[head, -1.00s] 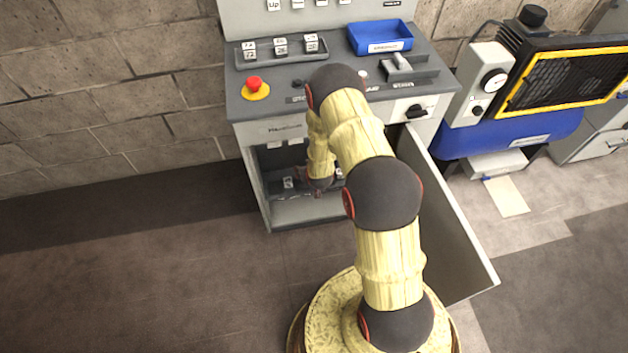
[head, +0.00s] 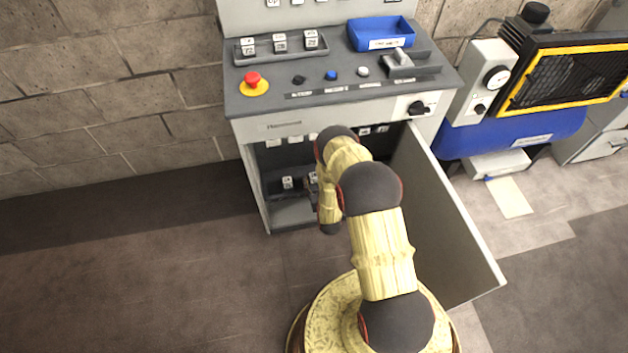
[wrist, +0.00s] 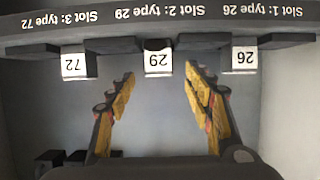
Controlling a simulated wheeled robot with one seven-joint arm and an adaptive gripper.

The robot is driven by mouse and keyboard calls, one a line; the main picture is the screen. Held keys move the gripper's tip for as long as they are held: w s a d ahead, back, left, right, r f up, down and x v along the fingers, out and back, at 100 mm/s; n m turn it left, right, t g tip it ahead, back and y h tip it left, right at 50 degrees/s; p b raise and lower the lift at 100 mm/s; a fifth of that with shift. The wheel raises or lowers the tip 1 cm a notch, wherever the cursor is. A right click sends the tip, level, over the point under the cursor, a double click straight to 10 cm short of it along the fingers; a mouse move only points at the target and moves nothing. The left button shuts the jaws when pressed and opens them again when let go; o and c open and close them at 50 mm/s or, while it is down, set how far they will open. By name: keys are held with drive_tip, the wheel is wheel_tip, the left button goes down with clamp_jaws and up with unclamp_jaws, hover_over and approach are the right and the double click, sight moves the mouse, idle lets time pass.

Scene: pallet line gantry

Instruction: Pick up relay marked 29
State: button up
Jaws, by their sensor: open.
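The relay marked 29 (wrist: 158,62) is in the middle of a row in the wrist view, in slot 2, its label upside down. My gripper (wrist: 159,74) is open, its two fingers on either side of this relay's line, with a gap to each side. I cannot tell whether the fingertips reach level with it. The relay marked 72 (wrist: 75,66) is to the left and the relay marked 26 (wrist: 244,59) to the right. In the head view my arm reaches into the open cabinet (head: 255,190) and mostly hides the gripper.
The cabinet door (head: 455,225) stands open to the right of my arm. The countertop holds a relay rack (head: 262,58), a red stop button (head: 253,81) and a blue bin (head: 381,33). Dark blocks (wrist: 78,157) show at the wrist view's lower left. The left floor is clear.

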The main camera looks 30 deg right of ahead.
sight(315, 178)
drive_tip(key=b+x, duration=0.2)
drive_tip(key=x, duration=0.2)
drive_tip(key=shift+d+f, duration=0.1)
drive_tip(key=shift+c, duration=1.1)
drive_tip(key=c, duration=1.1)
